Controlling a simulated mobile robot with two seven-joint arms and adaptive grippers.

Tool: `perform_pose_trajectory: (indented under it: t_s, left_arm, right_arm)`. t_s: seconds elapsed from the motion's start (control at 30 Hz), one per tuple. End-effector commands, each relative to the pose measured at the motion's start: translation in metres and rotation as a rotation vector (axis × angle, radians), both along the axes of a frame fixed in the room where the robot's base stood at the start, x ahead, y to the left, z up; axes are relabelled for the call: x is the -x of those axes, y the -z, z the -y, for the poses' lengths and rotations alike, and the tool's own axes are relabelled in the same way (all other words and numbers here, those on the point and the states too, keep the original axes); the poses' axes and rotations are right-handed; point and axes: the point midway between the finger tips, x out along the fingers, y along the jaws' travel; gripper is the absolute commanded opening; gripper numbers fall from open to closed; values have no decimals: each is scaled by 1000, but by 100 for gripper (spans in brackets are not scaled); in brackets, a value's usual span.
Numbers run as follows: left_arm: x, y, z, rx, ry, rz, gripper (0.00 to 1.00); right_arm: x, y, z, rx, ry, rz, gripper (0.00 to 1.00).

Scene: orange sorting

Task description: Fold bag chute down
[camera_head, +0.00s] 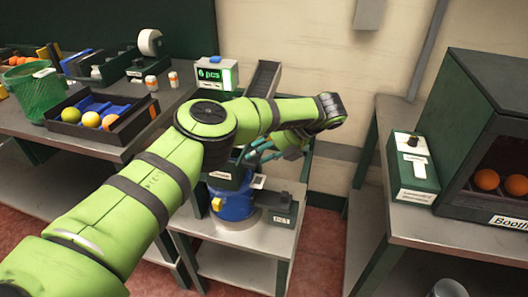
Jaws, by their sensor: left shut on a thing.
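A dark sloping chute (265,78) rises behind my left arm, beside the display box. Its lower end is hidden by the arm. Below, a blue round machine (234,203) with a dark green top stands on a small grey table. My left gripper (262,153) is at the upper right of this machine, partly hidden under my green wrist. It is shut on a small part at the machine's top, and I cannot tell whether that part belongs to the chute. My right gripper is not in view.
A display box (215,74) reads "6 pcs". On the left bench are a dark tray (62,122) with round fruit and a green basket (34,92). On the right table are a control box (412,168) and a dark cabinet (466,110) with oranges. Floor shows between the tables.

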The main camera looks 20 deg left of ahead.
Motion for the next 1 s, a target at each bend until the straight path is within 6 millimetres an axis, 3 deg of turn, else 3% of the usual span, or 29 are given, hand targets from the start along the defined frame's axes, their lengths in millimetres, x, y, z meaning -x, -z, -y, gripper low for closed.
perform_pose_trajectory:
  t_s: [0.03, 0.17, 0.2, 0.23, 0.77, 1.0]
  left_arm:
    - [8, 22, 4, 25, -2, -32, 0]
    - [8, 22, 4, 26, -2, -31, 0]
    - [8, 22, 4, 26, -2, -31, 47]
    - [8, 22, 4, 26, -2, -31, 52]
    - [7, 20, 8, 29, 6, -33, 52]
    - [4, -6, 31, 24, 8, -24, 52]
  right_arm:
    - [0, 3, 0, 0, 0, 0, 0]
    - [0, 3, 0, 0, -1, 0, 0]
    - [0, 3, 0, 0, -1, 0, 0]
    - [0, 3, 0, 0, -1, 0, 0]
    - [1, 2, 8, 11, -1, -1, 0]
    - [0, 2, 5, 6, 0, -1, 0]
